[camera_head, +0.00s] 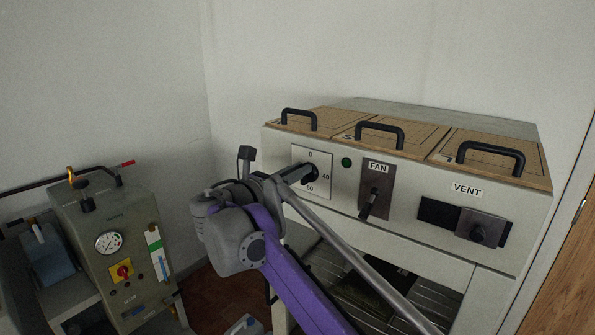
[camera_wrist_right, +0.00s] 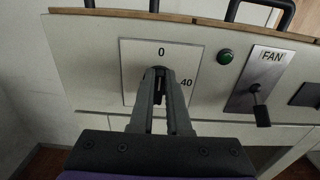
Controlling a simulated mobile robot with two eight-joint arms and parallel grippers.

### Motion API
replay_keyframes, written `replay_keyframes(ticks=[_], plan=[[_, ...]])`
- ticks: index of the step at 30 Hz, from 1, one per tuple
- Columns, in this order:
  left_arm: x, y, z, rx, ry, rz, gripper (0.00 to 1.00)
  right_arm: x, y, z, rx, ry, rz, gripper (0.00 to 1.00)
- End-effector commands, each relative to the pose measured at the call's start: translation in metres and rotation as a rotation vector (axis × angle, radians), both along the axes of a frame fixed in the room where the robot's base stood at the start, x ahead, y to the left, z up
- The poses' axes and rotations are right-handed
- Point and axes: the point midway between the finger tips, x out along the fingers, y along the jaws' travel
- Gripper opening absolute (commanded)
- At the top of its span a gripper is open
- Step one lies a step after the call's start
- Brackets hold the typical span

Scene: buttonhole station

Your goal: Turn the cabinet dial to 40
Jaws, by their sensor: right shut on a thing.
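The cabinet dial is a white square plate (camera_head: 318,158) on the left of the cabinet front, with 0 at its top, 40 at its right and 60 near its bottom. In the right wrist view the plate (camera_wrist_right: 133,60) shows 0 and 40; its lower part is behind my fingers. My right gripper (camera_head: 306,173) reaches the dial from the front left and is shut on its dark knob. In the right wrist view my right gripper's fingers (camera_wrist_right: 159,84) close around the knob (camera_wrist_right: 158,71). The knob is mostly covered, so I cannot tell its exact pointing. My left gripper is out of view.
Right of the dial are a green lamp (camera_head: 346,162), the FAN lever (camera_head: 369,204) and the VENT slider (camera_head: 483,229). Black-handled wooden lids (camera_head: 490,162) top the cabinet. A grey-green machine with a gauge (camera_head: 109,243) stands at the left. Open shelving lies below the cabinet.

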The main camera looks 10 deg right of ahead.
Motion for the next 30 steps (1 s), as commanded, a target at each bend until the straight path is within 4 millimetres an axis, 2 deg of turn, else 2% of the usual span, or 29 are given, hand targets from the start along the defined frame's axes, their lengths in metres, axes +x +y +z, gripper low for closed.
replay_keyframes(ticks=[8,14,30], plan=[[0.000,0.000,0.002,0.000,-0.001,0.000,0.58,0.000,0.000,0.000,0.007,-0.009,0.000,0.00],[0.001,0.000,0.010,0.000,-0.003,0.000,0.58,-0.002,-0.001,0.002,0.048,-0.061,-0.001,0.00],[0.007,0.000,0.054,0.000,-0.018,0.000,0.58,-0.008,-0.007,0.001,0.331,-0.424,-0.001,0.00]])
